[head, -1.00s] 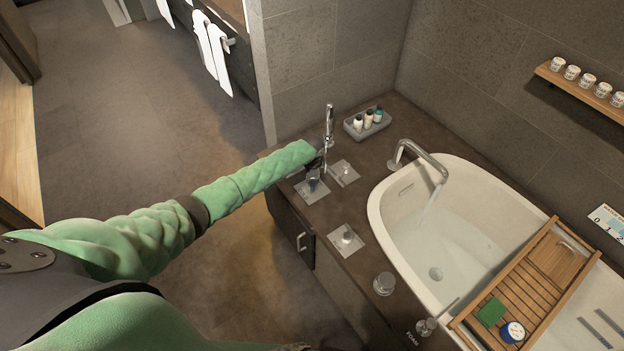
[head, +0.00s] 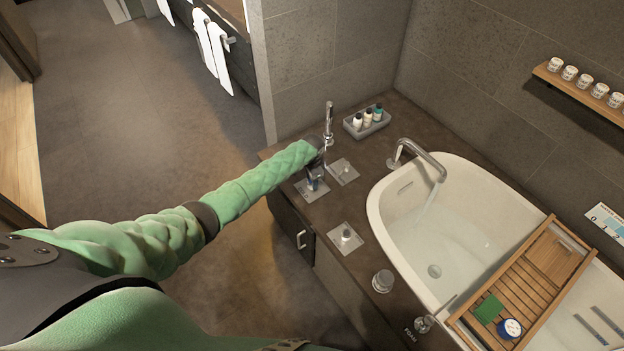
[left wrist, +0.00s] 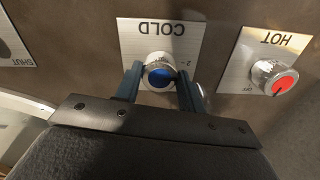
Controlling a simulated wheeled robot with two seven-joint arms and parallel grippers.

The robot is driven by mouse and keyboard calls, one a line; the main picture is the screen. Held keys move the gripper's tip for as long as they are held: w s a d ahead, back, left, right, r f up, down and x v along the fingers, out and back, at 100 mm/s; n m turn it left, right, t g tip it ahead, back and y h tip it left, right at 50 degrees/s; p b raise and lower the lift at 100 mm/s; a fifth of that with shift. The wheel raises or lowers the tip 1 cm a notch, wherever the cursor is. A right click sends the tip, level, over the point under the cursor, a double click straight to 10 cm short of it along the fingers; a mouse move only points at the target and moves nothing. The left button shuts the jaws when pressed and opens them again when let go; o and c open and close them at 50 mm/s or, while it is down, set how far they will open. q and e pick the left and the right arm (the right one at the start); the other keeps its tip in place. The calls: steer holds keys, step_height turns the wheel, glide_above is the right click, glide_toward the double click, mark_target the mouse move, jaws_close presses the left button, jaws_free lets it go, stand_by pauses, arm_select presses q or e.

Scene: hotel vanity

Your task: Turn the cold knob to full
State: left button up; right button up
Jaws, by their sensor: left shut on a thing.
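The cold knob (left wrist: 160,75) is a silver knob with a blue face, on a metal plate (left wrist: 135,40) marked COLD, which reads upside down in the left wrist view. My left gripper (left wrist: 160,86) is shut on it, with one dark finger on each side. The knob's pointer cannot be made out. In the head view my left gripper (head: 317,173) reaches down over a metal plate (head: 312,192) at the deck's left edge and mostly hides the knob. My right gripper is not in view.
The hot knob (left wrist: 274,77), with a red face, is to the right in the left wrist view. A tall hand shower (head: 329,115) stands close behind my gripper. The bathtub (head: 385,215), its spout (head: 425,160) and a grey tray of bottles (head: 352,125) are to the right.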

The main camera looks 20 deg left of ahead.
arm_select(q)
steer(key=shift+w+r, duration=0.1)
steer(key=o, duration=1)
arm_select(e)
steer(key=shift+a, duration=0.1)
arm_select(q)
steer(key=shift+r, duration=0.5)
step_height(320, 180, up, 6)
steer(key=shift+f+b, duration=0.2)
steer(key=shift+b, duration=0.9)
steer(key=shift+r, duration=0.55)
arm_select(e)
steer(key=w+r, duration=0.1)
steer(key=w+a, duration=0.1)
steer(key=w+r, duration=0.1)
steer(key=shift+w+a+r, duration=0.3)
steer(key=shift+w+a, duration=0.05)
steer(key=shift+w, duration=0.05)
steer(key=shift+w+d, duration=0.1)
